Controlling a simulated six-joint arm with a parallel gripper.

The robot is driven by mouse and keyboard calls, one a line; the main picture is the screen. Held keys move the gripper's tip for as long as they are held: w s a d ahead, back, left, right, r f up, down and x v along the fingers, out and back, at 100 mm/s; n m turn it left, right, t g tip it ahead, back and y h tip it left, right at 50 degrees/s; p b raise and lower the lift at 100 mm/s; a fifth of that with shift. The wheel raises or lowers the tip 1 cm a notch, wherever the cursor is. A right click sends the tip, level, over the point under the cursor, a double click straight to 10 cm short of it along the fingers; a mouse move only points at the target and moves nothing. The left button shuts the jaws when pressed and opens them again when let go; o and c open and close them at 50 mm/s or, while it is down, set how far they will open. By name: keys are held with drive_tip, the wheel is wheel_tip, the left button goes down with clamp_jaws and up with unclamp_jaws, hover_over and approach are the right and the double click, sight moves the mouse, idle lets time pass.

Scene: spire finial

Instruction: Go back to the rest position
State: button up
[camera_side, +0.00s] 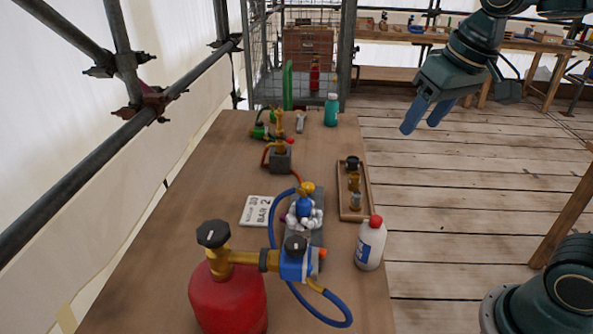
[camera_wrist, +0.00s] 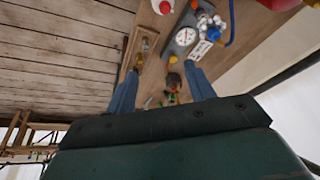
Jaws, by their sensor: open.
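My gripper (camera_side: 428,112) hangs in the air to the right of the far end of the table, above the plank floor in the side view. Its two blue fingers are apart with nothing between them. In the wrist view my gripper (camera_wrist: 160,92) also shows open, fingers pointing toward the table. The wooden table (camera_side: 205,185) carries the work things. A wooden tray (camera_side: 345,212) holding small brass and metal parts lies on its right side; it also shows in the wrist view (camera_wrist: 127,55).
A red gas cylinder (camera_side: 228,298) with a brass valve and blue regulator (camera_side: 298,262) stands at the near end. A white bottle (camera_side: 370,243), teal bottle (camera_side: 331,110) and sign card (camera_side: 257,211) stand or lie on the table. Scaffold poles (camera_side: 130,130) run along the left.

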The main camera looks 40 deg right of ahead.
drive_tip(key=s+f+n+t, duration=0.1)
drive_tip(key=s+f, duration=0.3)
drive_tip(key=s, duration=0.7)
drive_tip(key=shift+n+t, duration=0.3)
drive_tip(key=shift+n, duration=0.1)
